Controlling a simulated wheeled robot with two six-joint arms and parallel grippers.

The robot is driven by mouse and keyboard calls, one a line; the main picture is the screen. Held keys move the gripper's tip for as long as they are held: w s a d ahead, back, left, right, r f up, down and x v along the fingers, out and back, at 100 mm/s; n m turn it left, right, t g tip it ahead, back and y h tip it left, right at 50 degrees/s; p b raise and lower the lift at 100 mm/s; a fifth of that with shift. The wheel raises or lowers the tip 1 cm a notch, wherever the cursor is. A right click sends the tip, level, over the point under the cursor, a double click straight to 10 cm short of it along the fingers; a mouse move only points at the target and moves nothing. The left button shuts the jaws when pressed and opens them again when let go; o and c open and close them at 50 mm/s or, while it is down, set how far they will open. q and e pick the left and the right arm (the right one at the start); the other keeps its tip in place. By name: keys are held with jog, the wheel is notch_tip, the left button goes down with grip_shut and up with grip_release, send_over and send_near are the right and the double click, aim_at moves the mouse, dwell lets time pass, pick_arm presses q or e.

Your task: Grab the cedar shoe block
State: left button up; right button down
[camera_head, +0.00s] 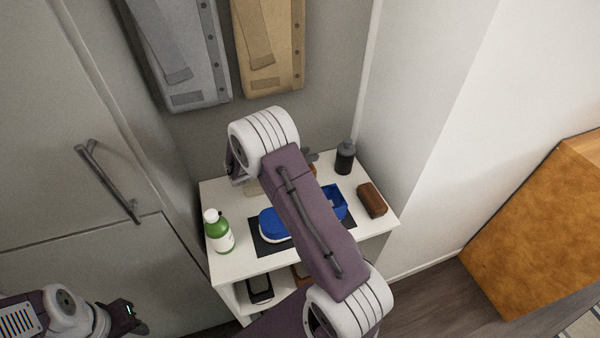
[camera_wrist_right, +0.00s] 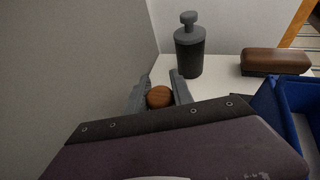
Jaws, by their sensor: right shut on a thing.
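The cedar shoe block (camera_wrist_right: 160,97) shows as a rounded brown wooden end between the fingers of my right gripper (camera_wrist_right: 161,92) in the right wrist view. The gripper is shut on it, near the back of the white table (camera_head: 222,264). In the head view my right arm covers most of this gripper and block; only a small orange-brown bit (camera_head: 313,170) shows beside the arm. Whether the block touches the tabletop is hidden. My left gripper (camera_head: 134,318) is at the lower left, away from the table; its jaw opening is unclear.
A dark bottle (camera_head: 345,158) and a brown brush-like block (camera_head: 371,200) stand to the right. A blue bin (camera_head: 334,203), blue-and-white item (camera_head: 272,224) and green bottle (camera_head: 220,232) share the tabletop. Clothes (camera_head: 270,45) hang behind; a wall is at right.

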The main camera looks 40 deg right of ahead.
notch_tip(320, 180, up, 10)
jog(key=p, duration=0.1)
jog(key=shift+p, duration=0.3)
